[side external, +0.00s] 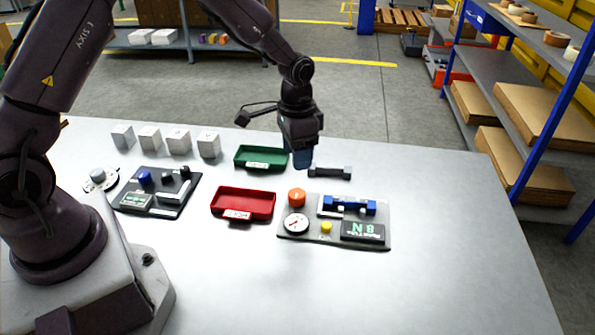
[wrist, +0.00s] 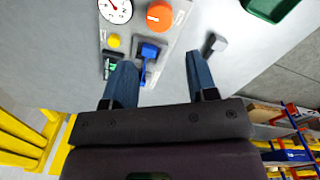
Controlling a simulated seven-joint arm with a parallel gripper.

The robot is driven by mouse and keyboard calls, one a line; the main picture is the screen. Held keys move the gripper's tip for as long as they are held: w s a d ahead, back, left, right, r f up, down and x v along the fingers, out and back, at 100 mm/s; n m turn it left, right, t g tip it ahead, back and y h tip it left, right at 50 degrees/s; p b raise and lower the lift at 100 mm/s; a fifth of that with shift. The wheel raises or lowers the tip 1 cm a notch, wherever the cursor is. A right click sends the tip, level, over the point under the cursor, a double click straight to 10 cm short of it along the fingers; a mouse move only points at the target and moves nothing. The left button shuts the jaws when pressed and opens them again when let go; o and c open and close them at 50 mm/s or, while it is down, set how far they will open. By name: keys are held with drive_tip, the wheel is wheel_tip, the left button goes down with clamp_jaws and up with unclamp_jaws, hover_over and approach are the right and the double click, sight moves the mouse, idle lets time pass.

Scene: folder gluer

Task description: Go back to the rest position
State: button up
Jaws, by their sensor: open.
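My gripper (side external: 302,158) hangs over the back of the grey table, between the green tray (side external: 262,156) and a small dark bar-shaped part (side external: 330,172). In the wrist view my gripper (wrist: 162,75) shows two blue fingers spread apart with nothing between them. The dark part (wrist: 214,44) lies on the table near the right finger in that view. The panel with the orange knob, gauge and blue clamp-like piece (side external: 335,238) lies in front of my gripper. It also shows beyond the fingers in the wrist view (wrist: 131,32).
A red tray (side external: 243,204) sits left of the panel. A second dark panel (side external: 157,194) and several white cubes (side external: 178,141) are further left. A shelf with cardboard (side external: 535,165) stands beyond the table's right edge. The table's front right is clear.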

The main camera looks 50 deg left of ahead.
drive_tip(key=shift+r, duration=0.95)
drive_tip(key=s+d+r+n+t, duration=0.1)
drive_tip(key=s+r+n+t, duration=0.2)
drive_tip(key=s+r, duration=1.7)
drive_tip(key=s+t, duration=0.2)
drive_tip(key=s, duration=0.1)
drive_tip(key=shift+d+r+t, duration=0.3)
drive_tip(key=shift+d, duration=0.1)
